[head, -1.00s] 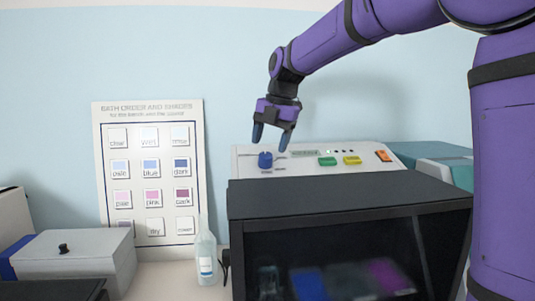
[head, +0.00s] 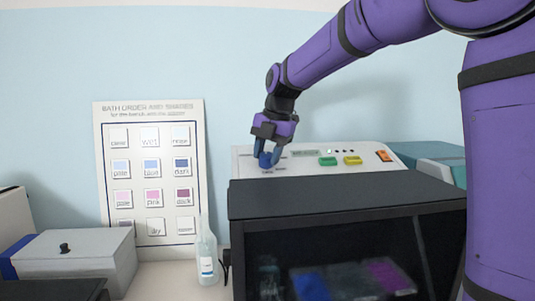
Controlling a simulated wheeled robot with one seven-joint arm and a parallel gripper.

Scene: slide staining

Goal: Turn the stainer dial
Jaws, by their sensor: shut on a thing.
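The stainer (head: 345,201) is a dark-fronted machine with a pale sloped control panel on top. Its blue dial (head: 265,160) sits at the left of that panel. My gripper (head: 266,160) has come down over the dial and is shut on it, with a finger on either side. The fingers hide part of the dial, so any pointer mark is not visible. A green button (head: 327,161), a yellow button (head: 353,160) and an orange switch (head: 384,156) lie to the right on the panel, with a small display (head: 305,153) between.
A wall chart (head: 150,172) of colour shades stands behind at left. A clear bottle (head: 207,257) stands just left of the stainer. A grey lidded box (head: 75,262) is at lower left. A teal-topped box (head: 435,158) is behind the stainer at right.

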